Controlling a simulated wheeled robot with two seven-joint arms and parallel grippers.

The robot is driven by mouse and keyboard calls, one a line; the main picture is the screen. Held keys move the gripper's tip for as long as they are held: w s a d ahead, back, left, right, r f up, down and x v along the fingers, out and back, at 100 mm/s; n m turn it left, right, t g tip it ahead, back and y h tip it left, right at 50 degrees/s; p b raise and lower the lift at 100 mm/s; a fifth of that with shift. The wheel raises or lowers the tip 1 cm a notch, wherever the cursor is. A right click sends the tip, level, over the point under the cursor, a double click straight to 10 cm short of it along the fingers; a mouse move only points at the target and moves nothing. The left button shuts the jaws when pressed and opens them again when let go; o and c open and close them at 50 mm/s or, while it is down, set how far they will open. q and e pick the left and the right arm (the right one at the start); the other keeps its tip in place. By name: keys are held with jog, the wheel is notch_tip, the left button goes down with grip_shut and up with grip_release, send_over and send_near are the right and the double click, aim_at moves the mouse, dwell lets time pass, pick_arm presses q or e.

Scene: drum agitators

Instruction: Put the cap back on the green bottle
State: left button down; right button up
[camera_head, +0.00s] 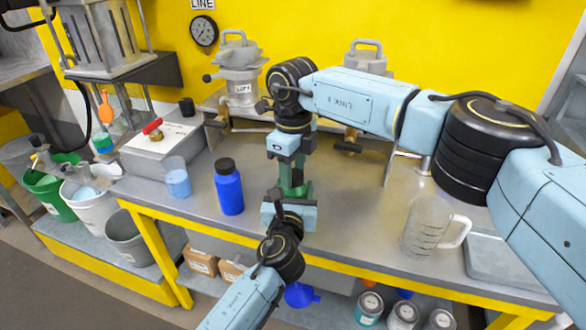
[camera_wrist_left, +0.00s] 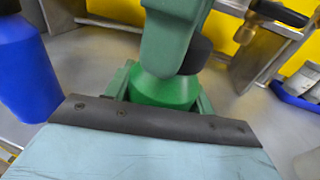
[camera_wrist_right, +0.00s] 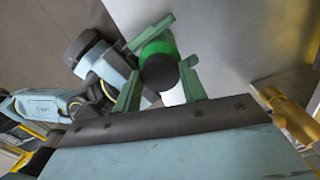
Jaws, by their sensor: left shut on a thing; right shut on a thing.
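The green bottle (camera_wrist_left: 160,90) stands between the fingers of my left gripper (camera_head: 292,192), which is shut on it. In the left wrist view its shoulder shows, and a green finger of my right gripper crosses in front. The black cap (camera_wrist_right: 159,73) is between the fingers of my right gripper (camera_head: 292,168), shut on it from above. The cap also shows in the left wrist view (camera_wrist_left: 196,55), partly behind that finger. It is right over the bottle top; I cannot tell whether it sits on the neck. In the head view the grippers hide most of both.
A blue bottle (camera_head: 228,187) with a black cap stands close left of the grippers. A beaker of blue liquid (camera_head: 177,180) is further left. A clear jug (camera_head: 426,226) and a grey tray (camera_head: 497,262) stand at the right. Lidded metal vessels (camera_head: 240,75) are behind.

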jog(key=shift+m, duration=0.7)
jog(key=o, duration=1.2)
notch_tip(320, 180, up, 12)
jog(key=shift+r, duration=0.1)
pick_arm(q)
jog(key=shift+c, duration=2.3)
grip_release()
jog(key=shift+s, duration=0.15)
